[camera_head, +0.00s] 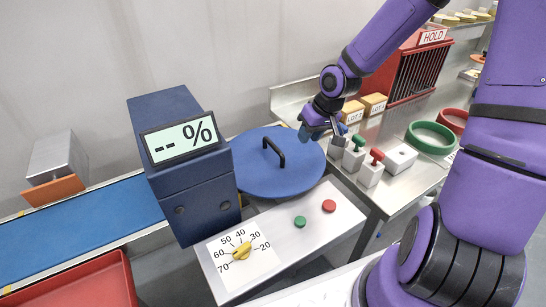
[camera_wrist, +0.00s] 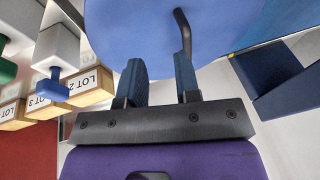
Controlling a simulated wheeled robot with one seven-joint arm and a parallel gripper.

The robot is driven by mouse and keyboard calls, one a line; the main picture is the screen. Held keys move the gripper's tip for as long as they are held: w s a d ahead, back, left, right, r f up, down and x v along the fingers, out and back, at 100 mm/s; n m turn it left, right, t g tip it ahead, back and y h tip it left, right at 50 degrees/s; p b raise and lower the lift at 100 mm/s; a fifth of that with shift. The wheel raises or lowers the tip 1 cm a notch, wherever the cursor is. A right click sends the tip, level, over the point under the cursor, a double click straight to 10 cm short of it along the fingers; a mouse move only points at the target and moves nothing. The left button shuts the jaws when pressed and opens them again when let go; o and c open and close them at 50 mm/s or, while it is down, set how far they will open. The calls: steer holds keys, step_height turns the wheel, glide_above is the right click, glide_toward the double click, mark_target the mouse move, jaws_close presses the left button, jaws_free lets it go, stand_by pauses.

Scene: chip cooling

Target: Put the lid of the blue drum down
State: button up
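The round blue drum lid (camera_head: 255,180), with a black bar handle (camera_head: 274,150) on top, lies flat in the middle of the head view. The drum body under it is hidden, so I cannot tell whether the lid rests on its rim. My gripper (camera_head: 316,128) is at the lid's right edge, apart from the handle. In the wrist view my gripper (camera_wrist: 158,64) is open with nothing between its fingers. The blue lid (camera_wrist: 135,25) fills the top there, and the handle (camera_wrist: 182,32) shows beyond the right finger.
A dark blue display box (camera_head: 190,190) stands left of the lid. A panel with a yellow knob (camera_head: 242,251), green button (camera_head: 300,221) and red button (camera_head: 329,206) is in front. White blocks with coloured handles (camera_head: 370,172), lot boxes (camera_head: 374,103) and green ring (camera_head: 431,137) are right.

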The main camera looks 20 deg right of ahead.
mark_target(273, 144)
steer(key=shift+w+a+f+m+t+y, duration=0.15)
steer(key=shift+w+a+f+t+y, duration=0.35)
steer(key=shift+w+a+f, duration=0.9)
steer(key=shift+w+a+f+m+t+y, duration=0.25)
steer(key=shift+w+a+f+y, duration=0.65)
steer(key=shift+w+f, duration=0.8)
steer(key=shift+w+a+f+m+t+y, duration=0.1)
steer(key=shift+w+a+f+t+y, duration=0.35)
steer(key=shift+w+a+f, duration=1)
steer(key=shift+d+f, duration=0.1)
jaws_close()
